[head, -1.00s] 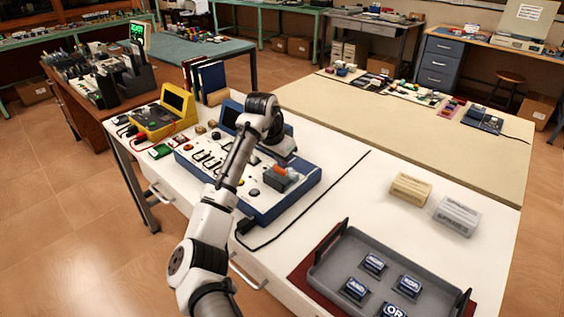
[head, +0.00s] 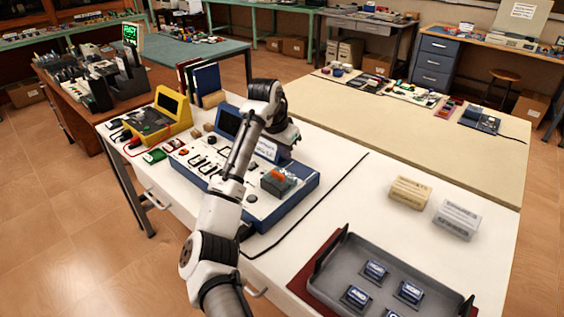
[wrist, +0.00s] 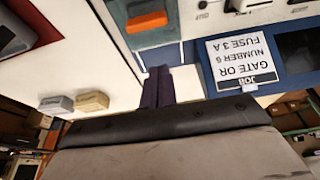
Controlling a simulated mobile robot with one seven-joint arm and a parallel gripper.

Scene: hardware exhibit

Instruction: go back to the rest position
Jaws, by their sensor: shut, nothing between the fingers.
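My arm stretches over the blue-and-white panel (head: 290,208) on the white bench. My gripper shows in the wrist view (wrist: 166,84) as two dark fingers pressed together with nothing between them. It is above the panel; in the head view the wrist link largely hides it. A white job card (wrist: 243,60) on the panel reads "GATE OR NUMBER 6 FUSE 3 A". The grey block with an orange rocker (head: 277,176) sits at the panel's right part, apart from the fingers.
A grey tray (head: 335,276) with several labelled dark blocks stands at front right. A cream block (head: 410,192) and a white block (head: 457,218) lie behind it. A yellow meter (head: 167,112) and upright binders (head: 206,80) stand at left.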

